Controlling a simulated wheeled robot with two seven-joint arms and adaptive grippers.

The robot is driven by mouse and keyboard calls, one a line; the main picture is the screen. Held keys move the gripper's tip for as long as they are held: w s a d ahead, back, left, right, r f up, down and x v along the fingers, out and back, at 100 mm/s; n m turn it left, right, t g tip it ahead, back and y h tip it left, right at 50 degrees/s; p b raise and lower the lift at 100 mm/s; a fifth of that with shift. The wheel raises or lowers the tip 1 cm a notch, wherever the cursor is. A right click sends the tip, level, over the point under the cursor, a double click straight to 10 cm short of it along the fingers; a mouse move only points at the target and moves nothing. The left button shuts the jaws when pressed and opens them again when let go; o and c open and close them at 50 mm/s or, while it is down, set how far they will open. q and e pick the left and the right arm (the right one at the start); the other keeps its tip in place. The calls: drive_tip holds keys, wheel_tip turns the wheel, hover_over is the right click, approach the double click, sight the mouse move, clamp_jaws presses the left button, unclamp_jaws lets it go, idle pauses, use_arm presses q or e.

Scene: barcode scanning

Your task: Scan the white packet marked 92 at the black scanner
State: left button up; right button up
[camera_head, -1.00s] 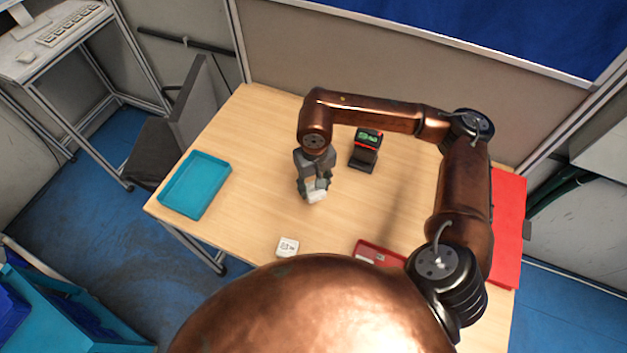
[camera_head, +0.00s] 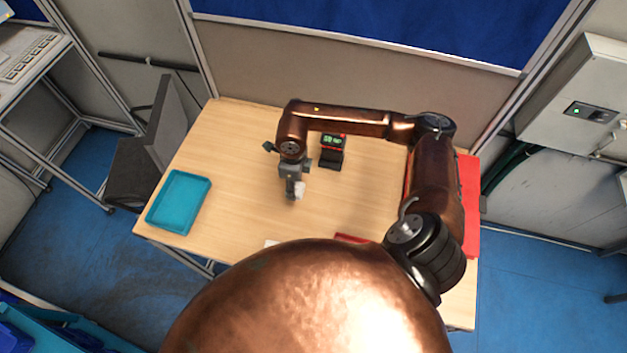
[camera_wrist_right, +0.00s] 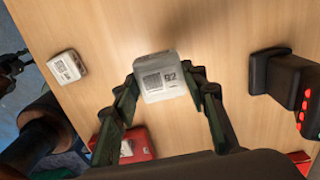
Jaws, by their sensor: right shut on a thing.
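My right gripper (camera_head: 295,190) is shut on the white packet marked 92 (camera_wrist_right: 162,78), holding it above the table. In the wrist view the packet's printed code and 92 face the camera. The packet also shows as a small white shape in the head view (camera_head: 300,189). The black scanner (camera_head: 331,155), with a green display and red trim, stands behind and to the right of the gripper. It also shows in the wrist view (camera_wrist_right: 282,80), apart from the packet. A dark claw-like part (camera_wrist_right: 12,63) at the wrist view's left edge may be my left gripper; its state is unclear.
Another white packet (camera_wrist_right: 67,67) and a red packet-like item (camera_wrist_right: 135,146) lie at the table's near side; my body mostly hides them in the head view. A teal tray (camera_head: 152,216) lies at the left. A red tray (camera_head: 470,205) is behind my right arm. The left-middle tabletop is clear.

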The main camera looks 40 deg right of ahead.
drive_tip(key=m+p, duration=0.1)
drive_tip(key=m, duration=0.2)
drive_tip(key=d+m+p, duration=0.1)
drive_tip(key=m, duration=0.3)
drive_tip(key=m+p, duration=0.1)
drive_tip(key=m, duration=0.2)
drive_tip(key=shift+s+d+r+m, duration=0.1)
drive_tip(key=shift+s+d+m, duration=0.2)
drive_tip(key=shift+s+d, duration=0.1)
drive_tip(key=d+f+m, duration=0.1)
drive_tip(key=d+m, duration=0.1)
drive_tip(key=m, duration=0.3)
drive_tip(key=d+f+m+p, duration=0.1)
drive_tip(key=d+f+m, duration=0.1)
drive_tip(key=m, duration=0.4)
drive_tip(key=d+f+m+p, duration=0.1)
drive_tip(key=d+m, duration=0.1)
drive_tip(key=m, duration=0.4)
drive_tip(key=shift+d+f, duration=0.1)
drive_tip(key=shift+f, duration=0.2)
drive_tip(key=shift+w+d+f+b, duration=0.5)
drive_tip(key=shift+d+f+b, duration=0.1)
drive_tip(key=shift+d+f, duration=0.05)
drive_tip(key=s+a+r+p, duration=0.8)
drive_tip(key=a+r+p, duration=0.1)
drive_tip(key=a+r, duration=0.1)
drive_tip(key=shift+s+a+p, duration=0.15)
drive_tip(key=shift+p, duration=0.25)
